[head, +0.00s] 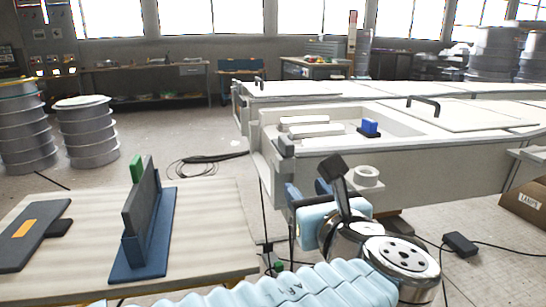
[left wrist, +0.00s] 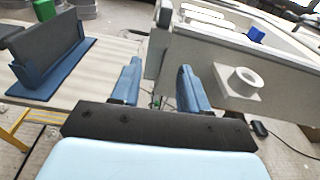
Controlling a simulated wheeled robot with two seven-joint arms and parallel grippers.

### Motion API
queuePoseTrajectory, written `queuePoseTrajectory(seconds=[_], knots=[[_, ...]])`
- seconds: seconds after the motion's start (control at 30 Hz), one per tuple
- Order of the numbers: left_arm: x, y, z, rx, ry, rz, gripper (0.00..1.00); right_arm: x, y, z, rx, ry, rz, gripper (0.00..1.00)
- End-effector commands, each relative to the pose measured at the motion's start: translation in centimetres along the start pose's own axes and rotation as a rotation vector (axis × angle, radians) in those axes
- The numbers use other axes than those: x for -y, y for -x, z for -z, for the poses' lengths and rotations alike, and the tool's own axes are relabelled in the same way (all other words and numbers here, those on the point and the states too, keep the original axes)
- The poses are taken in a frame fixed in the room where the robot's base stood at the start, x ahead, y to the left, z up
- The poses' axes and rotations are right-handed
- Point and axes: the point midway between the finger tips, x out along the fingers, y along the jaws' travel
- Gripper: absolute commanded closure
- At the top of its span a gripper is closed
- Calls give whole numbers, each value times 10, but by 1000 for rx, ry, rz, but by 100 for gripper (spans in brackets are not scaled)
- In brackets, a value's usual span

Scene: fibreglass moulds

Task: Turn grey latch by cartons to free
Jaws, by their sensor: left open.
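A small grey block-like part (head: 285,147), which looks like a latch, sits on the near left corner of the long white mould (head: 440,155). In the left wrist view a grey part (left wrist: 165,14) shows at the mould's corner, just beyond the fingers. I cannot tell its turn angle. My left gripper (head: 308,190) is open and empty, its blue fingers just below and in front of that corner. Its fingers also show apart in the left wrist view (left wrist: 158,68). A brown carton (head: 525,202) stands at the right edge. My right gripper is not in view.
A wooden table (head: 210,225) at left carries a dark blue stand (head: 145,265) with a grey plate. A white ring fitting (head: 367,175) juts from the mould's side beside my gripper. A blue block (head: 370,126) sits in the mould. Cables lie on the floor.

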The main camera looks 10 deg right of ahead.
Motion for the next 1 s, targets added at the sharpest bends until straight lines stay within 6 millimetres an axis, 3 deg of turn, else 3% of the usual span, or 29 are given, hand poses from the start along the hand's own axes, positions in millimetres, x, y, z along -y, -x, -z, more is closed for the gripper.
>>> queuePoseTrajectory(seconds=[0.03,0.1,0.2,0.37,0.7,1.0], knots=[[1,14,-19,49,-8,4,55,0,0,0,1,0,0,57],[1,23,-34,90,-19,0,55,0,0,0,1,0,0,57],[0,21,-41,109,-25,-4,55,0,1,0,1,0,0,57],[0,-7,-43,106,-25,-6,55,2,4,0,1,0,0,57],[0,-83,-50,104,-26,-5,55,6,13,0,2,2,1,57],[0,-110,-52,103,-24,-2,55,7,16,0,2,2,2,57]])
